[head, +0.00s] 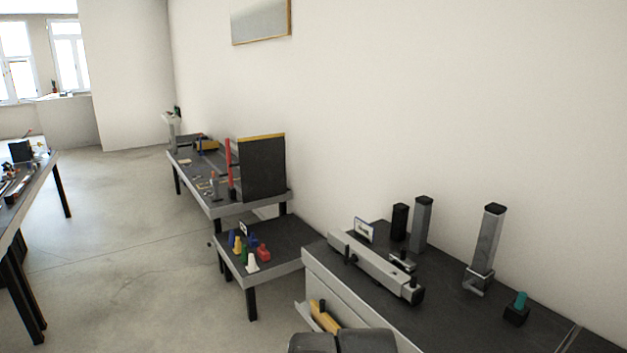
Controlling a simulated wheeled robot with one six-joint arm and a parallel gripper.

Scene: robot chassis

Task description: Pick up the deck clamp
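I cannot tell for sure which thing is the deck clamp. On the near dark-topped bench at right, a long light-grey bar (372,264) with black end fittings lies lengthwise near the front edge. A small dark and silver fitting (402,261) sits just behind it. A clear and grey upright column (486,240) stands in a bracket farther right. A small black block with a teal knob (517,309) is at the right.
A black post (400,222) and a grey post (422,224) stand behind the bar. A low table (283,231) holds several coloured pieces. Farther back is a bench with a dark upright panel (263,168). Another table (22,195) is at left. Open floor (130,260) lies between.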

